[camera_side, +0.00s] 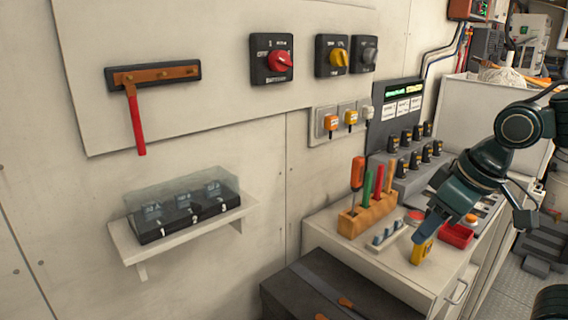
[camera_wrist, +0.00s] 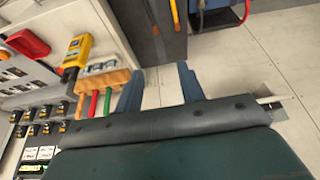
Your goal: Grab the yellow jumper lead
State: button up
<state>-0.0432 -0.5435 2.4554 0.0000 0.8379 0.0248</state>
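No yellow lead shows clearly as a cable. A small yellow plug-like piece (camera_side: 351,118) sits on a wall plate between an orange one and a white one; it may be the yellow jumper lead, but I cannot tell. My gripper (camera_side: 420,234) is above the cabinet top at the right in the side view, below and right of that plate. In the wrist view my gripper (camera_wrist: 158,88) shows two separated fingers with nothing between them. The plate is not recognizable in the wrist view.
A yellow meter-like box (camera_side: 422,253) stands close under my gripper; it also shows in the wrist view (camera_wrist: 77,51). A wooden block (camera_side: 366,214) with upright coloured handles, a red tray (camera_side: 456,236) and a breaker panel (camera_side: 398,168) are nearby. A dark case (camera_side: 300,283) lies below.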

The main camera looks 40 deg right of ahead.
jog(key=w+a+f+g, duration=0.2)
jog(key=w+f, duration=0.3)
jog(key=f, duration=0.3)
jog(key=w+a+f+g, duration=0.2)
jog(key=w+a+f, duration=0.2)
jog(key=f, duration=0.4)
jog(key=shift+w+f+n, duration=0.15)
jog(key=shift+w+n, duration=0.25)
jog(key=shift+w, duration=0.1)
jog(key=shift+f, duration=0.1)
jog(key=shift+f, duration=4.2)
jog(key=shift+f, duration=0.1)
jog(key=shift+f, duration=2.45)
grip_shut()
